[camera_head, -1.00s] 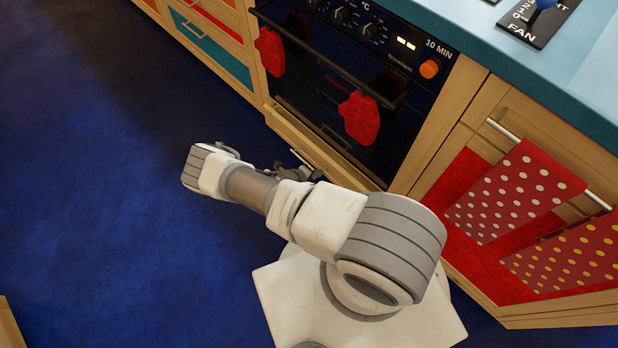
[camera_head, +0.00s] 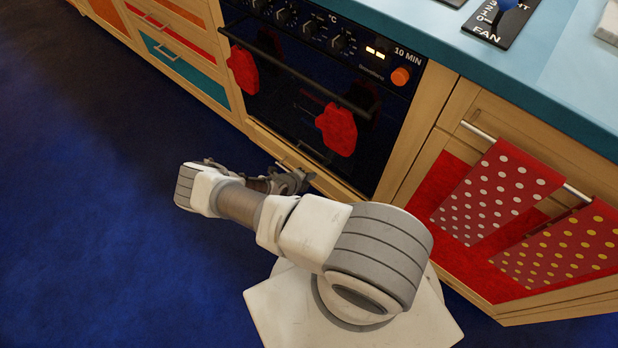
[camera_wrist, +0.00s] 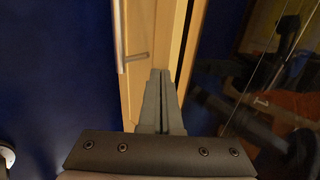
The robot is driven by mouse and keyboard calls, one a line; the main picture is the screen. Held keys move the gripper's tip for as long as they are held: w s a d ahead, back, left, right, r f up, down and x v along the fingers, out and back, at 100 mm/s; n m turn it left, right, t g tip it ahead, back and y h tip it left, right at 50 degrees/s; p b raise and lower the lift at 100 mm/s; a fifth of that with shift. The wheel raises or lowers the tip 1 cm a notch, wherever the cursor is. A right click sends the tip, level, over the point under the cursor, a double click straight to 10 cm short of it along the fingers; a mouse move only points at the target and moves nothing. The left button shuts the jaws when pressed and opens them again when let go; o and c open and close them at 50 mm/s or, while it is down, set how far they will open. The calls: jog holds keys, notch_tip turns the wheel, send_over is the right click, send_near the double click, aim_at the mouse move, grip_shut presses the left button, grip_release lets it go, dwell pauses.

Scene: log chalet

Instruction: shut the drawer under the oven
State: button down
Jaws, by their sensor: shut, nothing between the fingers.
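The drawer under the oven (camera_head: 343,189) is a low pale wooden front beneath the black oven door (camera_head: 296,116). In the wrist view the wooden drawer front (camera_wrist: 138,80) runs up and down the picture, with a metal bar handle (camera_wrist: 119,40) on its left. A narrow dark line runs beside the drawer's edge; I cannot tell how wide any gap is. My gripper (camera_wrist: 160,74) is shut and empty, its fingertips over the drawer's edge, right of the handle. Contact is unclear. In the head view my gripper (camera_head: 290,182) is low before the drawer, partly hidden by my arm.
Red oven mitts (camera_head: 337,130) hang on the oven's bar (camera_head: 300,76). Drawers with red and teal fronts (camera_head: 180,68) stand left of the oven. Dotted towels (camera_head: 497,192) hang on the cabinet at right. The blue floor (camera_head: 90,190) at left is clear.

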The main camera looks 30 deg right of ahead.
jog(key=shift+w+d, duration=0.1)
jog(key=shift+d, duration=0.15)
jog(key=shift+a, duration=0.1)
